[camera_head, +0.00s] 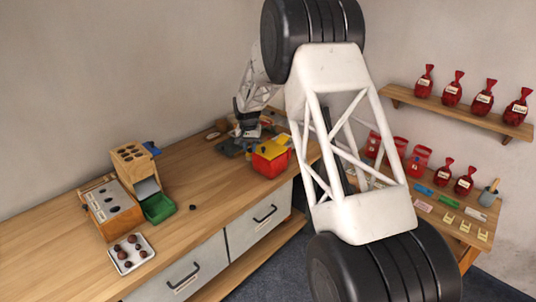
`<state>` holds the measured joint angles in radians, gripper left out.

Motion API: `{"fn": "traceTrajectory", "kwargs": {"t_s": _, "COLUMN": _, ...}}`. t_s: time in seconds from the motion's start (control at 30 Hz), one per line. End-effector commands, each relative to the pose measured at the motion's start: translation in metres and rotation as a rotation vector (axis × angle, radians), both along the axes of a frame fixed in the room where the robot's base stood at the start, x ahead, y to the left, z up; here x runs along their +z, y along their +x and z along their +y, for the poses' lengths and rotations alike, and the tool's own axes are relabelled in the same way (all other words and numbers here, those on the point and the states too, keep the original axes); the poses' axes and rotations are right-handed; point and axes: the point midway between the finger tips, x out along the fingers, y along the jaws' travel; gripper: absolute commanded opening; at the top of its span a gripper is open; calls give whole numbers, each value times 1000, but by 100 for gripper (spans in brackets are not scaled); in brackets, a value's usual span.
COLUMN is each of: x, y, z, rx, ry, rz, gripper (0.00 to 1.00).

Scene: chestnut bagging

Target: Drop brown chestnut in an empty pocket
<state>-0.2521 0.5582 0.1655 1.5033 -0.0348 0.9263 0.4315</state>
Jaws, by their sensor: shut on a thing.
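My gripper (249,133) is small and far off, low over a dark grey device (232,149) at the back of the bench. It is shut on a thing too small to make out. A white tray (121,267) at the front left holds several brown and dark round chestnuts (131,239). Behind it is a wooden box with a pale top and a few dark round spots (113,197). A wooden stand with round holes (130,154) is behind that. I cannot tell which pockets are empty.
A green tray (158,208) sits below the stand's chute. A small dark round thing (193,207) lies on the open bench (215,198). A red box with a yellow top (270,158) stands right of my gripper. Red bags (452,90) stand on the right shelf.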

Motion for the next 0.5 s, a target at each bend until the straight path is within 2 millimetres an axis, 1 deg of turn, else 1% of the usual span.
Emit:
{"fn": "traceTrajectory", "kwargs": {"t_s": 0.03, "x": 4, "y": 0, "z": 20, "rx": 13, "ry": 0, "rz": -1, "gripper": 15}}
{"fn": "traceTrajectory", "kwargs": {"t_s": 0.17, "x": 18, "y": -1, "z": 63, "rx": 37, "ry": 0, "rz": -1, "gripper": 15}}
{"fn": "traceTrajectory", "kwargs": {"t_s": 0.2, "x": 22, "y": -2, "z": 77, "rx": 45, "ry": 1, "rz": -1, "gripper": 15}}
{"fn": "traceTrajectory", "kwargs": {"t_s": 0.27, "x": 27, "y": -4, "z": 97, "rx": 56, "ry": 0, "rz": 0, "gripper": 15}}
{"fn": "traceTrajectory", "kwargs": {"t_s": 0.3, "x": 31, "y": -6, "z": 110, "rx": 64, "ry": 0, "rz": 0, "gripper": 15}}
{"fn": "traceTrajectory", "kwargs": {"t_s": 0.37, "x": 37, "y": -9, "z": 130, "rx": 74, "ry": 1, "rz": -1, "gripper": 15}}
{"fn": "traceTrajectory", "kwargs": {"t_s": 0.4, "x": 41, "y": -11, "z": 144, "rx": 83, "ry": 1, "rz": -1, "gripper": 15}}
{"fn": "traceTrajectory", "kwargs": {"t_s": 0.47, "x": 46, "y": -15, "z": 163, "rx": 94, "ry": 0, "rz": 1, "gripper": 15}}
{"fn": "traceTrajectory", "kwargs": {"t_s": 0.5, "x": 51, "y": -18, "z": 177, "rx": 102, "ry": 0, "rz": 0, "gripper": 15}}
